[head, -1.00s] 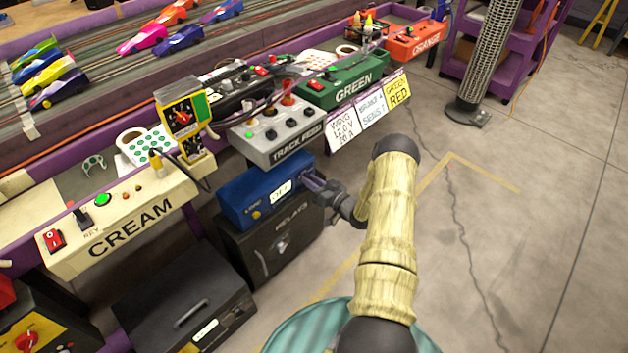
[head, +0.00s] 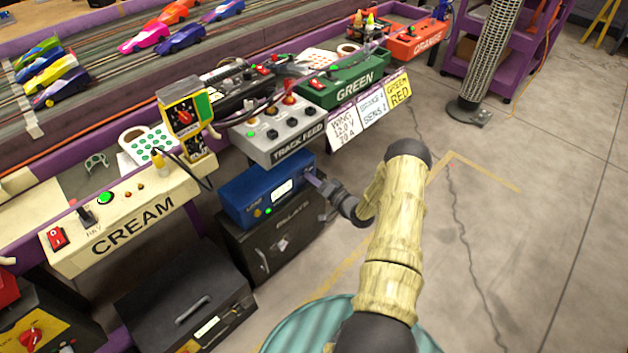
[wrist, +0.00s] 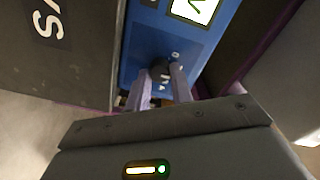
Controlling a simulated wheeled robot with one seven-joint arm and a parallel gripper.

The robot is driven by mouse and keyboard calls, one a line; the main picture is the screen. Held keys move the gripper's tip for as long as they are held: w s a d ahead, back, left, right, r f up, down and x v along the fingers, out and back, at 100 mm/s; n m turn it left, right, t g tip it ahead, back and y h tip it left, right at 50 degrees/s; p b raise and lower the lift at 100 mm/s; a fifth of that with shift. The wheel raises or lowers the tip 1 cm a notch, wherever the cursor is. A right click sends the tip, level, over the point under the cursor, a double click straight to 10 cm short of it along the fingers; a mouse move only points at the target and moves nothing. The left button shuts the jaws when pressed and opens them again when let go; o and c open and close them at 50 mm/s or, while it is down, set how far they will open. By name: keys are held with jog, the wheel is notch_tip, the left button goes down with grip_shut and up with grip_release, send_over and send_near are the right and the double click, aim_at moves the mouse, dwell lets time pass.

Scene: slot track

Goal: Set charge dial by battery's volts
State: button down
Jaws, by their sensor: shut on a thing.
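The blue charger-like box (head: 238,190) sits on the black RELAYS case under the track bench. Its white display (head: 282,189) is lit, and a green light shows below it. In the wrist view, part of the display (wrist: 195,9) with a green mark is at the top. Below it is a black dial (wrist: 160,71) with small white marks around it, mostly unreadable. My gripper (wrist: 160,84) is shut on the dial, one finger on each side. In the head view my gripper (head: 313,181) is at the box's right end. I cannot identify a battery.
Above the box is the grey TRACK FEED panel (head: 275,140). A card reading WING 12.0 V and 20 A (head: 345,130) hangs to its right. The black RELAYS case (head: 270,245) is below. Open floor (head: 500,220) lies to the right.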

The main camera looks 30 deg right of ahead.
jog(key=shift+s+d+f, duration=0.1)
jog(key=shift+d, duration=0.05)
jog(key=c, duration=1.3)
grip_release()
jog(key=shift+o, duration=0.2)
jog(key=p+v, duration=0.3)
jog(key=v, duration=1.4)
jog(key=shift+s+p, duration=0.15)
jog(key=shift+p, duration=0.15)
